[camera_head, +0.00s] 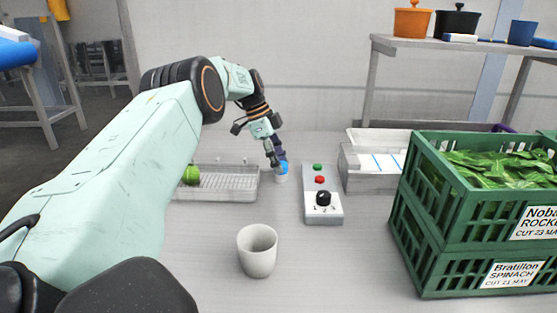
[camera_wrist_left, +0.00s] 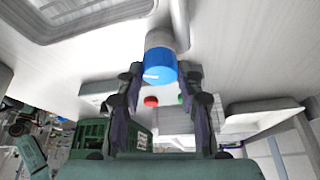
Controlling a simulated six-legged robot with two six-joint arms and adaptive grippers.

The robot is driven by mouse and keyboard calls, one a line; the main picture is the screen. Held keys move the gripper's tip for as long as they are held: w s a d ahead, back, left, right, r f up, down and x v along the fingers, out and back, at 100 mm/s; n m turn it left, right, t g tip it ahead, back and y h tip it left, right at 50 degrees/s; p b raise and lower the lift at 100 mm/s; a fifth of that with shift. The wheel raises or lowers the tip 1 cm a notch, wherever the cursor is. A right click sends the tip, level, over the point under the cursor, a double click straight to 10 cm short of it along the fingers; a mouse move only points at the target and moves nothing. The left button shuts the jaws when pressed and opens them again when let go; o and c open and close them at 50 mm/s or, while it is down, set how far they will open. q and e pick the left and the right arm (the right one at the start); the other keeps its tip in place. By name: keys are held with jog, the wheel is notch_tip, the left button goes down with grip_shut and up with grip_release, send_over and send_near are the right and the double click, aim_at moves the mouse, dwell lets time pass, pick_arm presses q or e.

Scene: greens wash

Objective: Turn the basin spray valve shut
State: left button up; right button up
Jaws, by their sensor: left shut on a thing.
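The spray valve has a blue cap (camera_head: 284,167) on a pale grey stub and stands on the counter just right of the shallow metal basin (camera_head: 235,190). In the left wrist view the blue cap (camera_wrist_left: 160,66) sits between the two dark fingertips, with a small white mark on its side. My left gripper (camera_head: 276,163) reaches down to it from the left, shut on the cap. The gripper also shows in the wrist view (camera_wrist_left: 161,80). In the head view the fingers partly hide the cap. My right gripper is in neither view.
A control box (camera_head: 322,215) with green and red buttons and a black knob stands right of the valve. A grey cup (camera_head: 257,251) stands in front. Stacked green crates (camera_head: 415,235) of leaves fill the right side. A green item (camera_head: 191,175) lies in the basin.

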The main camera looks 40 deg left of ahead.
pick_arm(q)
jog(key=shift+w+r+m, duration=0.15)
jog(key=shift+m, duration=0.45)
jog(key=o, duration=1.2)
jog(key=shift+d, duration=0.1)
jog(key=shift+n, duration=0.3)
